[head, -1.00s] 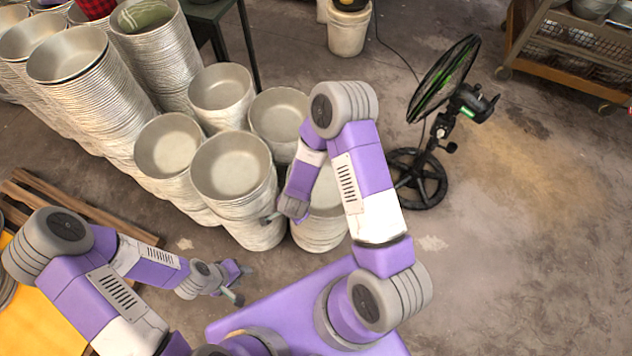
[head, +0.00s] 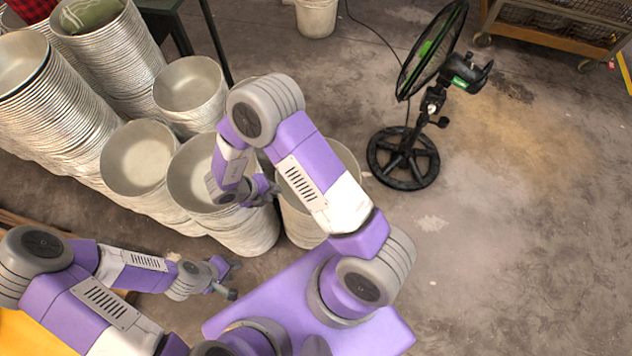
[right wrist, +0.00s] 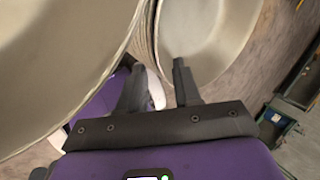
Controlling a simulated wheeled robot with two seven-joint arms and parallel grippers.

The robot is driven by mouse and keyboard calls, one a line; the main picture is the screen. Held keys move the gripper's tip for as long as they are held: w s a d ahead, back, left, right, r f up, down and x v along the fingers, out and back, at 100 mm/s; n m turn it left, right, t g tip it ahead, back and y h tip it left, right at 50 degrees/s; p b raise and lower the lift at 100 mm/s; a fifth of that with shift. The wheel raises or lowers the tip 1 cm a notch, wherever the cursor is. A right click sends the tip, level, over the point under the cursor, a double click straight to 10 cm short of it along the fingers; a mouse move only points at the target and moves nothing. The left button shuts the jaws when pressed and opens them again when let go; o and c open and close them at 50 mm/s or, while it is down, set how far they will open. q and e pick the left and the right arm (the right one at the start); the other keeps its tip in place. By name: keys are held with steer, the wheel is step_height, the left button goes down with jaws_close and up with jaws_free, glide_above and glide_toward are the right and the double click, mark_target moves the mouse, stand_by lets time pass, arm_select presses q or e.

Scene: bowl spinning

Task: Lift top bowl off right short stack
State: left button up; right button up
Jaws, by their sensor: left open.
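The right short stack of metal bowls (head: 345,165) stands on the floor, partly hidden behind my right arm. A neighbouring stack (head: 190,180) stands just left of it. My right gripper (head: 268,190) is over the gap between these two stacks, near their top rims. In the right wrist view, its two fingers (right wrist: 158,85) are apart, with one bowl (right wrist: 60,65) on the left and another bowl (right wrist: 205,40) behind the right finger. I cannot tell whether either finger touches a rim. My left gripper (head: 228,280) is open and empty, low in front of the stacks.
Shorter stacks (head: 135,160) and (head: 188,88) stand behind and left, with tall stacks (head: 105,50) farther back. A black standing fan (head: 405,155) is to the right. A cart (head: 550,25) is at the back right. The floor at the right is clear.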

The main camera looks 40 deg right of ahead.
mark_target(284, 194)
steer(key=b+x, duration=0.3)
steer(key=x, duration=0.5)
steer(key=shift+r, duration=0.1)
steer(key=shift+c, duration=0.2)
jaws_close()
steer(key=shift+w, duration=0.1)
stand_by(1.0)
